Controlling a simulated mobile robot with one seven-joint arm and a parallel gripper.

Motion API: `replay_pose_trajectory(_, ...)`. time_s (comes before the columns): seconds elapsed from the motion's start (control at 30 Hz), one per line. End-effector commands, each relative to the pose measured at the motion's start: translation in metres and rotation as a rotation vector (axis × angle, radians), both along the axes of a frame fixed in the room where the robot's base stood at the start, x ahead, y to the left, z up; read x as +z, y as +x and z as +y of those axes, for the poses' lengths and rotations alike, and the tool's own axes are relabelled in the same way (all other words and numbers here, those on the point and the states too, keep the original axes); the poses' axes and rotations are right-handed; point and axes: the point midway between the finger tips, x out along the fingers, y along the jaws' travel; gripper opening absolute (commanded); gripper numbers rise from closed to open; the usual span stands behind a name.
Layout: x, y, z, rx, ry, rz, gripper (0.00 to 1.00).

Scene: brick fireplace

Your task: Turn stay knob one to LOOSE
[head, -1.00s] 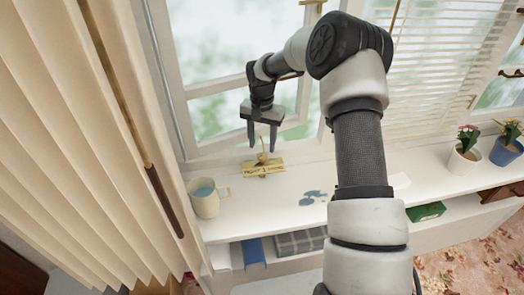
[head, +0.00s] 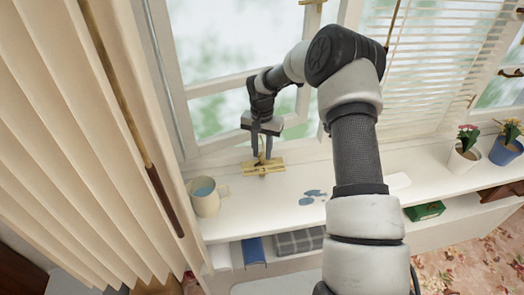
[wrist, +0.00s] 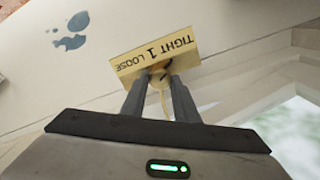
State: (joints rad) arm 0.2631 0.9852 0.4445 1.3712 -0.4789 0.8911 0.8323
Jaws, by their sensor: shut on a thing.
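The stay knob (head: 264,160) is a small yellow-brass piece on the sill below the window. Its plate (wrist: 128,68) reads TIGHT, 1 and LOOSE in the wrist view, and the plate also shows in the head view (head: 250,170). My gripper (head: 262,157) reaches down to the knob from above. In the wrist view my gripper (wrist: 160,80) has its two fingers close on either side of the knob, shut on it. The fingers hide most of the knob, so its exact turn cannot be told.
Blue spots (head: 311,197) mark the white sill (head: 285,215). Pleated curtains (head: 60,130) hang at the left. Two potted flowers (head: 463,158) stand at the far right.

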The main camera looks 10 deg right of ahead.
Motion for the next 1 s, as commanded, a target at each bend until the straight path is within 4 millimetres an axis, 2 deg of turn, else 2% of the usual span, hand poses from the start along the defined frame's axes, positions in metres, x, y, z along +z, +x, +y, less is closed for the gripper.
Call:
replay_pose_trajectory(0.37, -0.0011, -0.0001, 0.0005, 0.118, 0.0, 0.0, 0.05)
replay_pose_trajectory(1.0, -0.0007, -0.0001, 0.0006, 0.697, -0.001, 0.0, 0.05)
